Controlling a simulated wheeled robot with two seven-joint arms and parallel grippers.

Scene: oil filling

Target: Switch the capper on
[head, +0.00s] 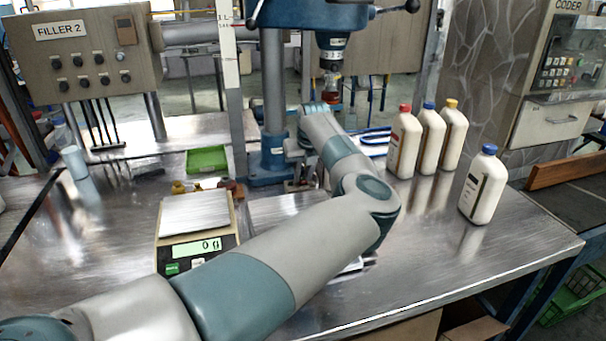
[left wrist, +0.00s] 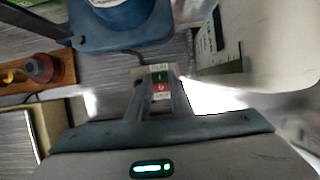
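The capper is a blue drill-press-like machine with a column (head: 273,90), a head (head: 305,15) and a blue foot on the steel table. In the left wrist view its foot (left wrist: 150,28) is at the top. Just in front of the foot is a small switch box with a green and a red button (left wrist: 158,86). My left gripper (left wrist: 160,80) points at this box; its two fingers are a narrow gap apart, with the buttons visible between them. Contact cannot be told. In the head view my left arm largely hides the gripper and the switch. My right gripper is not in view.
A scale (head: 196,214) reading 0 stands left of my arm. Several capped white bottles stand at the right, one nearer the front (head: 484,186). A green tray (head: 207,160) is by the column. A wooden holder with caps (left wrist: 42,72) is left of the gripper.

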